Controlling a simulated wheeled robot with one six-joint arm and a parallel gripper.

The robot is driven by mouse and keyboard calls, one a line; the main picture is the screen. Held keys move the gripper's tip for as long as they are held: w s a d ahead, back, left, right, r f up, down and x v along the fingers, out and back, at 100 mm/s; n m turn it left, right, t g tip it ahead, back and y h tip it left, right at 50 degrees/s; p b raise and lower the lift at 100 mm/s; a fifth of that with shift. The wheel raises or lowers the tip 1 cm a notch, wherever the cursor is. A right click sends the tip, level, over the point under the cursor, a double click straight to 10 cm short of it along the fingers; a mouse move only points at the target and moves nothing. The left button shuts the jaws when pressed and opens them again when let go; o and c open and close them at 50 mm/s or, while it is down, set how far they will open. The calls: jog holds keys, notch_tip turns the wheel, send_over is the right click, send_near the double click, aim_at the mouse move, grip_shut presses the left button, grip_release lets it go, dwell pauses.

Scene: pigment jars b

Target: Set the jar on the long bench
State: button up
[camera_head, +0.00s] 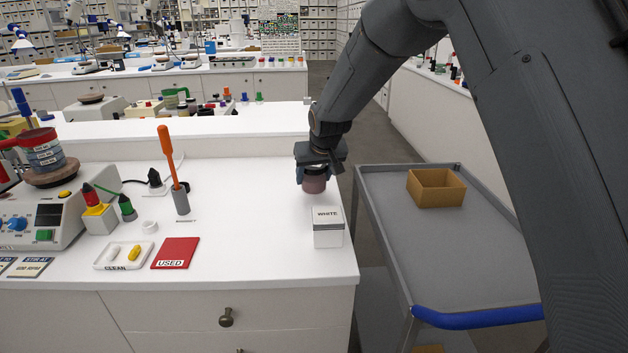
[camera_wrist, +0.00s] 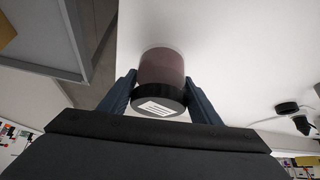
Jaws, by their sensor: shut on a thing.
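My gripper (camera_wrist: 160,100) is shut on the jar (camera_wrist: 161,67), with one finger on each side of its dark lid in the wrist view. The jar is a reddish-brown cylinder with a white label on the lid. In the head view the jar (camera_head: 314,183) hangs upright below my gripper (camera_head: 318,166), over the right end of the white bench (camera_head: 240,225). I cannot tell whether its base touches the bench top. The jar's lid is mostly hidden by the gripper in the head view.
A white box labelled WHITE (camera_head: 328,229) stands just in front of the jar. A grey cart (camera_head: 400,225) with a cardboard box (camera_head: 436,188) is to the right, past the bench edge. An orange-handled tool in a grey holder (camera_head: 181,200) stands left. Bench between is clear.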

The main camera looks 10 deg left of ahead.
jog(key=shift+f, duration=1)
jog(key=o, duration=1.1)
jog(key=shift+f, duration=0.1)
jog(key=shift+o, duration=0.2)
jog(key=b+v, duration=0.2)
jog(key=v, duration=1)
jog(key=shift+r, duration=0.2)
